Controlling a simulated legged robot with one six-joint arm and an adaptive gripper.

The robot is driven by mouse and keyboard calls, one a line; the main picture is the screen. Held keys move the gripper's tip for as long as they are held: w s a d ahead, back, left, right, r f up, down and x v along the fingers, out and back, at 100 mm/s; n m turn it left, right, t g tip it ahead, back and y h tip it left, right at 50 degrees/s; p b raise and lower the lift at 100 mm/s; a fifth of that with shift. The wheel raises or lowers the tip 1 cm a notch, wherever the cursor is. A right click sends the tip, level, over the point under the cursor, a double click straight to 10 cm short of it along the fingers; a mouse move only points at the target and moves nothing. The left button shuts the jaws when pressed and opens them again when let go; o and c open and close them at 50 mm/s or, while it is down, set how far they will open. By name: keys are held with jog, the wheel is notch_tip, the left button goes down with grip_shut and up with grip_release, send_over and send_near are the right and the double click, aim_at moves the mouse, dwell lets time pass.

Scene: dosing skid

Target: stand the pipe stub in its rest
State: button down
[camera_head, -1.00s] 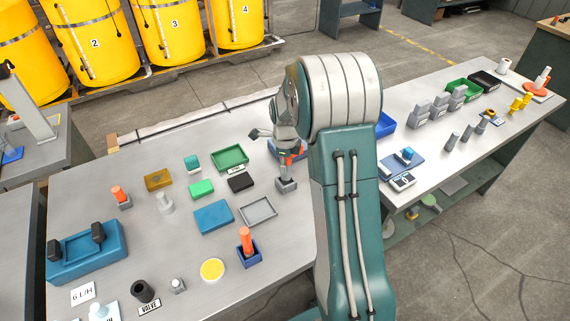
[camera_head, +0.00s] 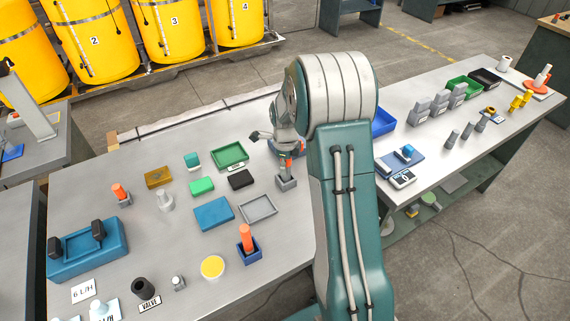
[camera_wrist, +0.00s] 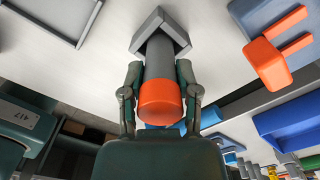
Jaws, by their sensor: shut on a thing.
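The pipe stub (camera_wrist: 160,98) is a grey cylinder with an orange end. My gripper (camera_wrist: 160,90) is shut on it, one finger on each side, in the wrist view. The stub's far end meets a grey square rest (camera_wrist: 149,24) and looks to be within its rim; how deep it sits is hidden. In the head view the rest (camera_head: 287,183) stands on the bench below my gripper (camera_head: 287,151), and the stub looks upright over it, mostly hidden by my gripper.
A grey tray (camera_head: 258,208) and black block (camera_head: 240,180) lie left of the rest. A blue holder (camera_head: 250,254) with an orange-topped piece stands nearer the front. A blue bin (camera_head: 383,122) lies right, beyond my arm. Bare bench lies around the rest.

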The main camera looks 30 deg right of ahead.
jog(key=shift+f, duration=1.1)
jog(key=shift+c, duration=1.3)
grip_release()
notch_tip(320, 180, up, 12)
jog(key=shift+f, duration=0.1)
